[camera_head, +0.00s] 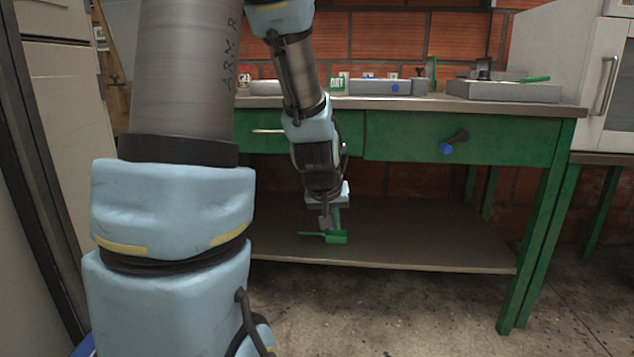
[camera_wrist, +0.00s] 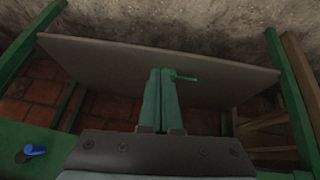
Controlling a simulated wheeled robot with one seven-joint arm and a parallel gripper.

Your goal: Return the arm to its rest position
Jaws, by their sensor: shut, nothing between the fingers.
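My arm reaches down in front of the green table in the head view, with my gripper (camera_head: 331,225) pointing downward at its end. In the wrist view my gripper (camera_wrist: 160,80) shows its two long fingers side by side and touching, with nothing between them. A small green object with a thin handle (camera_head: 336,237) shows at the fingertips in the head view, over the lower shelf. It also shows just right of the fingertips in the wrist view (camera_wrist: 183,78). I cannot tell whether the fingers touch it.
The green table (camera_head: 400,135) has drawers, one with a blue-tipped knob (camera_head: 447,148). Its lower shelf (camera_head: 430,235) is otherwise bare. Grey trays (camera_head: 503,91) stand on the tabletop. A white cabinet (camera_head: 610,70) stands at right. The floor in front (camera_head: 420,310) is clear.

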